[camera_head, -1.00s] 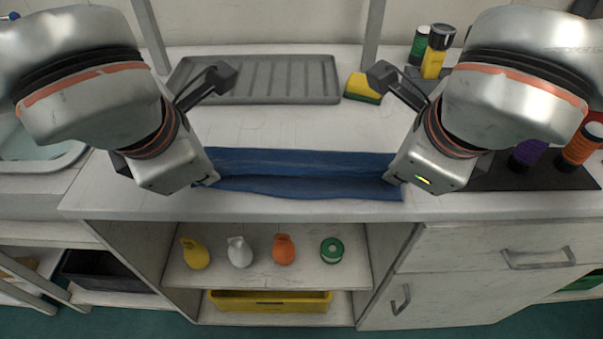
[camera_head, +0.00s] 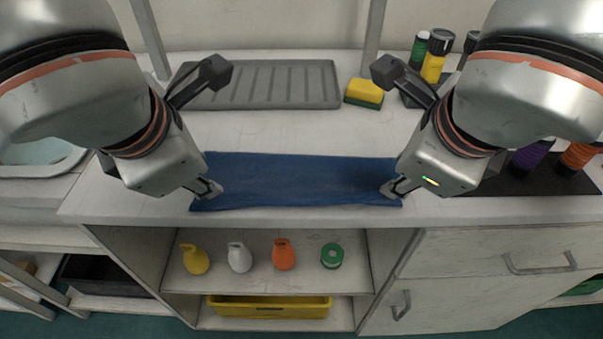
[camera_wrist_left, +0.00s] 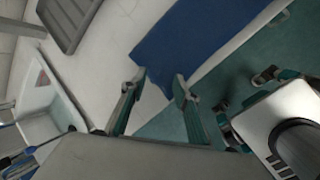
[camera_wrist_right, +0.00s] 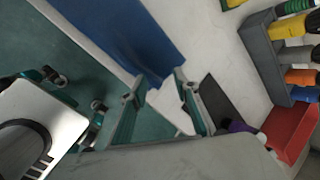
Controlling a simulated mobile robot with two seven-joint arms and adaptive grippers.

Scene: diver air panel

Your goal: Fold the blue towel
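The blue towel (camera_head: 295,180) lies as a long, smooth strip along the front edge of the counter. My left gripper (camera_head: 211,190) is at its front left corner, with the fingers apart. The left wrist view shows the towel (camera_wrist_left: 190,40) with its corner by the gap between those fingers (camera_wrist_left: 158,86). My right gripper (camera_head: 392,190) is at the front right corner. The right wrist view shows its fingers apart (camera_wrist_right: 157,88), with the towel's corner (camera_wrist_right: 130,40) just beyond them. How many layers the towel has is hard to tell.
A grey ribbed tray (camera_head: 265,85) and a yellow-green sponge (camera_head: 364,93) stand behind the towel. Bottles (camera_head: 437,58) and a dark mat (camera_head: 500,181) are at right; a sink (camera_head: 40,157) is at left. The counter (camera_head: 290,128) between towel and tray is clear.

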